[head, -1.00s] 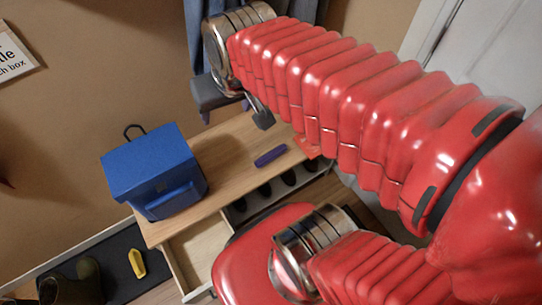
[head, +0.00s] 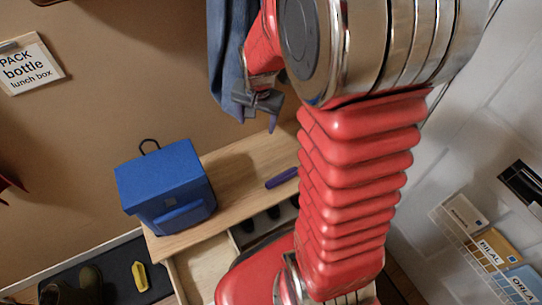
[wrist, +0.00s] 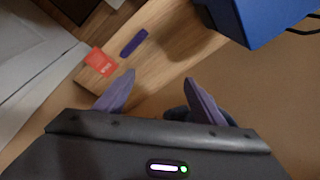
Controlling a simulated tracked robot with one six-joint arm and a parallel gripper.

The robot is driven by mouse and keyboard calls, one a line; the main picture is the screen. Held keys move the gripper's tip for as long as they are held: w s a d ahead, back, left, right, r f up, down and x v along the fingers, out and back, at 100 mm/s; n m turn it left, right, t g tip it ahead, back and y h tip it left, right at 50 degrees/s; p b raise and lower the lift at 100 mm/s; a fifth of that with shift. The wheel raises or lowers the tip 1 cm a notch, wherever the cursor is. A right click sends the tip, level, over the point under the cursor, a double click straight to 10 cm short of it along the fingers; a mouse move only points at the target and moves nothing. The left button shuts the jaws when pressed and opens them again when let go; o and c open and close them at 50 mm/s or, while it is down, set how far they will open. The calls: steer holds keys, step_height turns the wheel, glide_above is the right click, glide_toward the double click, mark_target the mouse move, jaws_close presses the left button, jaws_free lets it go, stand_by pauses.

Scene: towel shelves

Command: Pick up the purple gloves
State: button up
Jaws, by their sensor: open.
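A small elongated purple item (head: 281,178) lies on the wooden bench top, right of the blue box. It is the only loose purple thing I see; it is too small to tell whether it is gloves. It also shows in the wrist view (wrist: 133,42), beyond the fingers and slightly left of the gap. My gripper (head: 257,118) is high above the bench, in front of hanging blue cloth. In the wrist view my gripper (wrist: 160,78) has its purple-grey fingers spread apart with nothing between them. The item is apart from both fingers.
A blue box (head: 165,190) with a handle stands on the wooden bench (head: 238,172). A red card (wrist: 101,61) lies near the purple item. Blue cloth (head: 222,65) hangs behind my gripper. A yellow object (head: 139,276) and boots (head: 91,283) are on a dark floor mat.

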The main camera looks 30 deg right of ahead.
steer(key=w+d+f+m+g, duration=0.1)
steer(key=d+f+m, duration=0.15)
steer(key=f, duration=0.35)
steer(key=w+d+f+m, duration=0.1)
steer(key=d+f, duration=0.2)
steer(key=f, duration=0.2)
steer(key=m+g, duration=0.1)
steer(key=m, duration=0.3)
glide_above(282, 176)
step_height(282, 176, down, 15)
steer(key=shift+y, duration=0.3)
steer(key=shift+f, duration=4.2)
steer(key=shift+d+f, duration=0.1)
steer(key=shift+f, duration=2.55)
steer(key=shift+c, duration=0.5)
